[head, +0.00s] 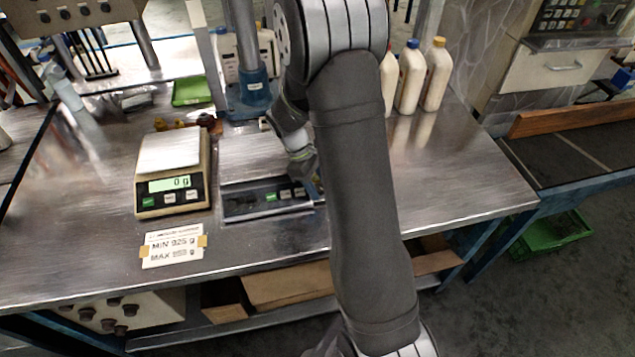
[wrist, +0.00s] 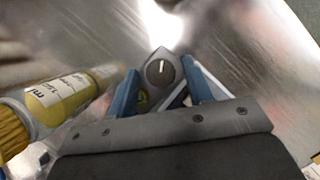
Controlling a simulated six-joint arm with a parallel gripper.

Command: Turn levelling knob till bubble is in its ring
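In the wrist view, a round dark knob (wrist: 160,72) with a white pointer line sits on a grey corner piece. My gripper (wrist: 159,66) is open, its two blue fingers to the left and right of the knob, with visible gaps. Whether the fingertips are around the knob or above it is unclear. A small yellow-green patch (wrist: 143,98) shows beside the left finger; it may be the bubble level, but no bubble or ring can be made out. In the head view, my arm reaches down to the right end of a scale with a dark display (head: 268,199); the knob is hidden there.
Another scale (head: 172,171) reading 0 g stands to the left, behind a MIN/MAX card (head: 172,246). White bottles (head: 411,78) stand at the back right. In the wrist view, a yellow labelled cylinder (wrist: 62,92) lies close left of the fingers. The bench's right side is clear.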

